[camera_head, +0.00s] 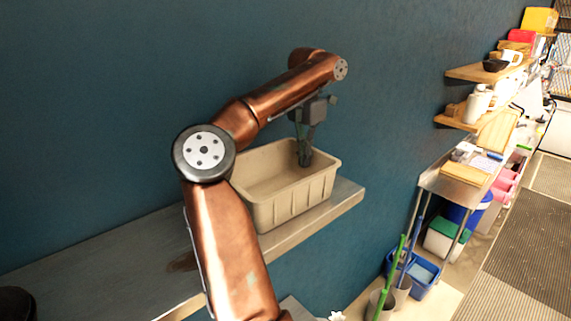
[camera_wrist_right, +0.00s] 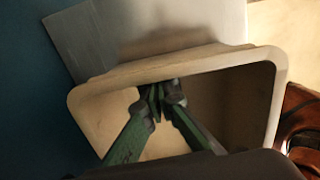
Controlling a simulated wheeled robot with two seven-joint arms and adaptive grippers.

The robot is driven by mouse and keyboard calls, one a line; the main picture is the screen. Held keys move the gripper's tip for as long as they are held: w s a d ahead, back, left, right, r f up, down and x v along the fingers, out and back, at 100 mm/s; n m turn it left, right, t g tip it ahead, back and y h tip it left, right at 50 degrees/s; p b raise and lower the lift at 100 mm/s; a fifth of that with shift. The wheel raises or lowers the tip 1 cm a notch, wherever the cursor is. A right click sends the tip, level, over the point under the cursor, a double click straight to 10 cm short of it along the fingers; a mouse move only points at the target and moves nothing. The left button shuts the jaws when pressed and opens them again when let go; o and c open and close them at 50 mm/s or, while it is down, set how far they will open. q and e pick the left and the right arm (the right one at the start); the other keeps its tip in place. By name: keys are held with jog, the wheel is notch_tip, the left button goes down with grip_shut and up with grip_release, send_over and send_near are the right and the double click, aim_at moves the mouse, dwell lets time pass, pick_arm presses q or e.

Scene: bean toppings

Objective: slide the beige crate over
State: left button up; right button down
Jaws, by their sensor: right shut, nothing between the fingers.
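The beige crate (camera_head: 290,205) is an open, empty-looking bin standing upright near the right end of a grey shelf. My right gripper (camera_head: 304,162) is shut and empty. It points down into the crate's opening, near the back right wall. In the right wrist view, the crate's rim (camera_wrist_right: 215,62) surrounds the shut fingertips (camera_wrist_right: 160,95), which are close to one wall. I cannot tell whether they touch it. My left gripper is not in view.
Further right stand wall shelves (camera_head: 470,72), a metal table (camera_head: 455,185) and a blue bin (camera_head: 418,272) on the floor.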

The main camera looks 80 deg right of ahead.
jog(key=shift+s+d, duration=0.45)
jog(key=shift+d, duration=0.25)
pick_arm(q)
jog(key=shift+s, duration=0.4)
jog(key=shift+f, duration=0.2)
pick_arm(e)
jog(key=shift+a, duration=0.1)
jog(key=shift+w+a+b, duration=0.25)
jog(key=shift+a+b, duration=0.05)
jog(key=shift+b, duration=0.05)
jog(key=shift+w+a+f+b, duration=0.15)
jog(key=shift+w+a+b, duration=0.5)
jog(key=shift+a, duration=0.3)
pick_arm(q)
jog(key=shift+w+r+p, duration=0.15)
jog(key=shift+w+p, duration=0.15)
jog(key=shift+p, duration=0.7)
pick_arm(e)
notch_tip(320, 180, up, 10)
jog(key=shift+w, duration=0.15)
